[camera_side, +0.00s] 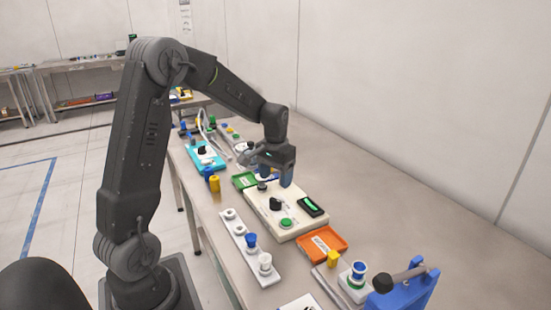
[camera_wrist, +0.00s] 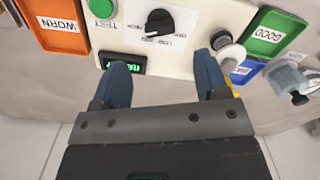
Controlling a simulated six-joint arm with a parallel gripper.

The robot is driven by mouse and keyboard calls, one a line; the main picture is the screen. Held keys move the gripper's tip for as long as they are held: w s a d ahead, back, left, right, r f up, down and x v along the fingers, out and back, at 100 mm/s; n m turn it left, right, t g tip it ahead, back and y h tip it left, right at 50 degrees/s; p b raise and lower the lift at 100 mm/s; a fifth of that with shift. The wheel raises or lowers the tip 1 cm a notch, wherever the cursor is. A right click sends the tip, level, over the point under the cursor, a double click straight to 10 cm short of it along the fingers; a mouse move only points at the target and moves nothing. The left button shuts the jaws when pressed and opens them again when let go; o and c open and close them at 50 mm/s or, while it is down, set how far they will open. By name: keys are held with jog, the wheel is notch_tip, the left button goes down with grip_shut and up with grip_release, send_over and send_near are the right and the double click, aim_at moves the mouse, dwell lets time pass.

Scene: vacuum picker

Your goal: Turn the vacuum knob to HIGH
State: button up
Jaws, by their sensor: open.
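The vacuum knob (camera_wrist: 159,20) is black with a pale pointer mark and sits on a cream control panel (camera_wrist: 200,15). The mark is toward the lower left in the wrist view; the dial labels are too small to read. In the side view the knob (camera_side: 275,204) is on the panel (camera_side: 258,212), near its middle. My gripper (camera_wrist: 162,62) has two blue fingers spread apart with nothing between them. In the wrist view the knob lies beyond the fingertips, between their lines and apart from them. In the side view my gripper (camera_side: 276,177) is over the panel's far end.
The panel carries a green TEST button (camera_wrist: 103,7), a lit display (camera_wrist: 124,64) and a dark round fitting (camera_wrist: 221,41) near one finger. An orange WORN tray (camera_wrist: 57,10) and green GOOD tray (camera_wrist: 268,22) flank it. A white strip (camera_side: 238,236) holds several cups.

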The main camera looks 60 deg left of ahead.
notch_tip(320, 180, up, 6)
jog(key=shift+r, duration=0.25)
jog(key=s+d+r+m+t, duration=0.1)
jog(key=s+d+r+t, duration=0.1)
jog(key=s+d+r, duration=0.3)
jog(key=s+d+r+m+t, duration=0.1)
jog(key=s+d, duration=0.2)
jog(key=d, duration=0.5)
jog(key=s+d+m+t, duration=0.2)
jog(key=s+d, duration=0.5)
jog(key=s, duration=0.2)
jog(key=shift+s+f+t, duration=0.25)
jog(key=shift+s+t, duration=0.05)
jog(key=shift+s, duration=0.05)
